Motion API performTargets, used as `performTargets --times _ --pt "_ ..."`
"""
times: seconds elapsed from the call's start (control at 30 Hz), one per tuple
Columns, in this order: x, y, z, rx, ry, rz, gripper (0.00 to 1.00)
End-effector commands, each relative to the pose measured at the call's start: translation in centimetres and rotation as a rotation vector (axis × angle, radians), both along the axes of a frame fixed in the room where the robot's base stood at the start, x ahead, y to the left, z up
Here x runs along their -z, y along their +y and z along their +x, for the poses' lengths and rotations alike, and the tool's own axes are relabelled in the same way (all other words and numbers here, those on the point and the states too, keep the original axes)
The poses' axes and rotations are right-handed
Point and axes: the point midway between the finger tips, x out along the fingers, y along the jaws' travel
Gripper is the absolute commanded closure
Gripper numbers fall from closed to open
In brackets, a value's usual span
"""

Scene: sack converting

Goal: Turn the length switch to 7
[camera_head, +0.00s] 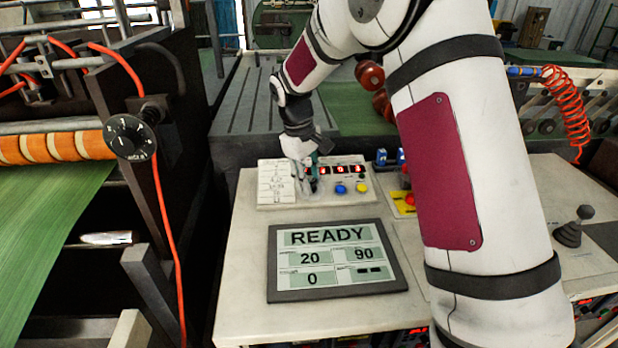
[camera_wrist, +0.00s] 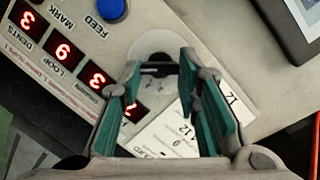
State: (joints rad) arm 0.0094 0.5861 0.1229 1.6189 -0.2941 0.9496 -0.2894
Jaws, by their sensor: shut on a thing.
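The control panel (camera_head: 277,204) is a pale box at the back of the table; it also shows in the wrist view (camera_wrist: 215,40), where its labels are upside down. My gripper (camera_head: 306,182) reaches down onto its middle. In the wrist view, my gripper (camera_wrist: 158,68) has its green-padded fingers on either side of a pale round dial (camera_wrist: 154,42), which I take to be the length switch. The jaws are shut on its knob, mostly hidden between the fingers. The pointer's setting cannot be read. A red digit display (camera_wrist: 133,109) beside the fingers is partly covered.
A blue button (camera_head: 341,189) and a yellow button (camera_head: 362,187) sit right of my gripper. The screen (camera_head: 335,260) in front reads READY, 20, 90 and 0. A black dial (camera_head: 130,137) is on the machine at left. A joystick (camera_head: 572,232) stands at right.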

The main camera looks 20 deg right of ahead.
Motion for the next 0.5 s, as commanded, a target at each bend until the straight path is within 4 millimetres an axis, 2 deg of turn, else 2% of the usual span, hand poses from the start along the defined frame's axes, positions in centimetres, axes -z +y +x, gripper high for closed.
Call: performTargets --times 0.1,0.13,0.2,0.5 --pt "0.02 0.01 -0.05 0.001 0.001 0.000 0.98" --pt "0.03 0.01 -0.05 0.001 0.001 0.000 0.63" --pt "0.03 0.01 -0.05 0.001 0.001 0.000 0.50" --pt "-0.05 0.02 -0.01 0.000 0.000 0.000 0.50"
